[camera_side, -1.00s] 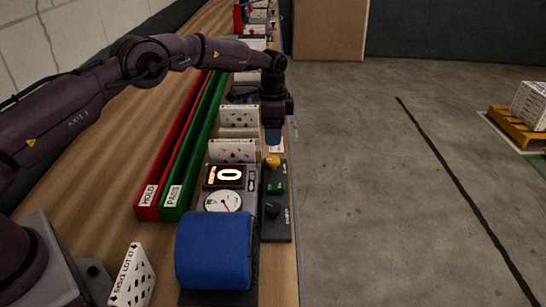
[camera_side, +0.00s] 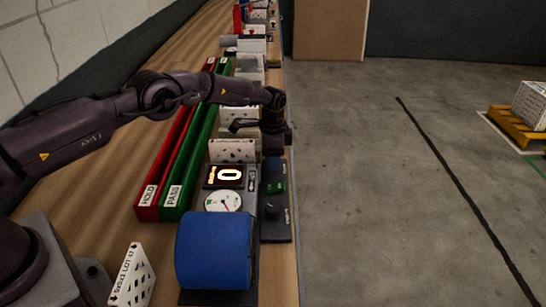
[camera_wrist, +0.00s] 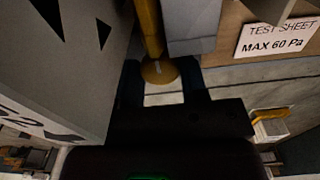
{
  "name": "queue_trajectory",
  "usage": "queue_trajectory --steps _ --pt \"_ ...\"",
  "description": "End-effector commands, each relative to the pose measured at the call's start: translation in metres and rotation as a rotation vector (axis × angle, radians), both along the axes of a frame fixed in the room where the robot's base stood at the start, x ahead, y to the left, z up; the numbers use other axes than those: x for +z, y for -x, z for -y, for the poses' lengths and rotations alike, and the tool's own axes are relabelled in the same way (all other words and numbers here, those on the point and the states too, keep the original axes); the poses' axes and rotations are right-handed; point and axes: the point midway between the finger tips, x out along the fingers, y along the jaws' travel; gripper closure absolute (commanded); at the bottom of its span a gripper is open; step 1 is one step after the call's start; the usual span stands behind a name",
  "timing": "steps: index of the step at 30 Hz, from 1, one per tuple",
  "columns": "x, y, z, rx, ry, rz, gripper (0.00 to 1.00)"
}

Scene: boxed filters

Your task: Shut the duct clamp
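A yellow lever (camera_wrist: 149,25) with a round yellow knob (camera_wrist: 160,72) at its end shows in the wrist view; I take it to be the duct clamp's handle. My gripper (camera_wrist: 164,88) has its two dark fingers apart, one on each side of the knob. The gaps are narrow, and I cannot tell whether either finger touches it. In the side view my gripper (camera_side: 273,160) is low over the black control strip beside the test unit and hides the yellow knob there.
The test unit has a lit display (camera_side: 224,176), a round gauge (camera_side: 223,201) and a blue drum (camera_side: 214,250). A green control (camera_side: 275,187) and black knob (camera_side: 272,211) sit nearby. White boxed filters (camera_side: 232,151) stand behind. Red (camera_side: 150,198) and green (camera_side: 178,200) rails lie left.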

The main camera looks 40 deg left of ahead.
Motion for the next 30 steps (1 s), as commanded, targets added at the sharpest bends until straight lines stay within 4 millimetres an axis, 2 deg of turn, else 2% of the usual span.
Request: queue_trajectory --steps 1,2,3,7,15,24,25,28,30 --pt "0.0002 0.0 0.0 0.0 0.0 0.0 0.76" --pt "0.0002 0.0 0.0 0.0 0.0 0.0 0.83" --pt "0.0002 0.0001 -0.0001 0.0 0.0 0.0 0.84" --pt "0.0003 0.0001 -0.0001 -0.028 0.001 -0.001 0.84" --pt "0.0004 0.0001 -0.0007 -0.246 0.0 -0.001 0.84" --pt "0.0006 0.0001 -0.0006 -0.266 0.0 -0.001 0.84" --pt "0.0006 0.0002 -0.0006 -0.265 0.0 -0.001 0.58" --pt "0.0006 0.0001 -0.0006 -0.265 0.0 -0.001 0.35" --pt "0.0005 0.0001 -0.0005 -0.265 0.0 -0.001 0.34"
